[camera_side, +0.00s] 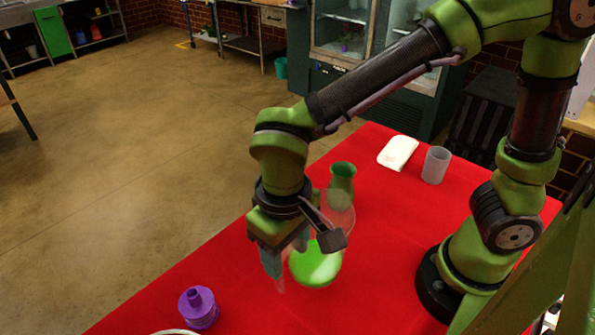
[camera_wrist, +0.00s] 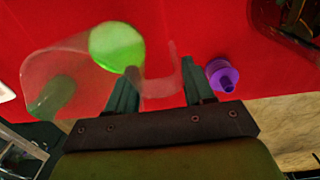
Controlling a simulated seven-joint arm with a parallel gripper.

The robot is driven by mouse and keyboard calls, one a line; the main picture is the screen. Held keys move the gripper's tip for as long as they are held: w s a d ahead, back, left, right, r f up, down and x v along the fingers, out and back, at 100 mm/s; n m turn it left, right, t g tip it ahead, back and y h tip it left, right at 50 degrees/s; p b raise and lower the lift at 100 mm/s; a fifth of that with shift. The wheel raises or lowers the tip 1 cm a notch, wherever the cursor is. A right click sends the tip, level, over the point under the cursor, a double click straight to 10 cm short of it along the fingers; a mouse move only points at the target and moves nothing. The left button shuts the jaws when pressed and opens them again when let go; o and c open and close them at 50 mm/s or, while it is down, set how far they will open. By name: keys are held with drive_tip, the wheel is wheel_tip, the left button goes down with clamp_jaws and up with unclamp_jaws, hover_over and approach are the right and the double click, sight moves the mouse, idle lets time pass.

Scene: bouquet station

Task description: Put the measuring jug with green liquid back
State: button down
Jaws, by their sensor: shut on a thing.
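The measuring jug is clear, with bright green liquid (camera_side: 315,266) low inside it, on the red table beside my gripper. In the wrist view the jug (camera_wrist: 72,62) stretches from the green liquid toward the lower left, and its clear handle (camera_wrist: 172,80) runs between my fingers. My gripper (camera_side: 285,262) points down and is shut on the jug's handle. It also shows in the wrist view (camera_wrist: 158,95) with a finger on each side of the handle. My wrist hides part of the jug in the side view. I cannot tell whether its base touches the table.
A green vase (camera_side: 341,186) stands just behind the jug. A purple bottle (camera_side: 199,308) stands at the front left. A frosted cup (camera_side: 436,165) and a white pad (camera_side: 398,152) are at the back right. The red table (camera_side: 400,215) is clear between the jug and my base.

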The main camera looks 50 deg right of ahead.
drive_tip(key=shift+w+a+f, duration=0.1)
drive_tip(key=shift+f, duration=0.8)
drive_tip(key=shift+w+a+f, duration=0.1)
drive_tip(key=shift+f, duration=0.8)
drive_tip(key=shift+f, duration=0.15)
drive_tip(key=shift+c, duration=2.1)
unclamp_jaws()
wheel_tip(320, 180, up, 12)
drive_tip(key=shift+s, duration=0.1)
drive_tip(key=d+r+m+t+y, duration=0.2)
drive_tip(key=d+m+t, duration=0.2)
drive_tip(key=d, duration=1.6)
drive_tip(key=t, duration=0.3)
drive_tip(key=shift+d+r, duration=0.25)
drive_tip(key=shift+r, duration=0.05)
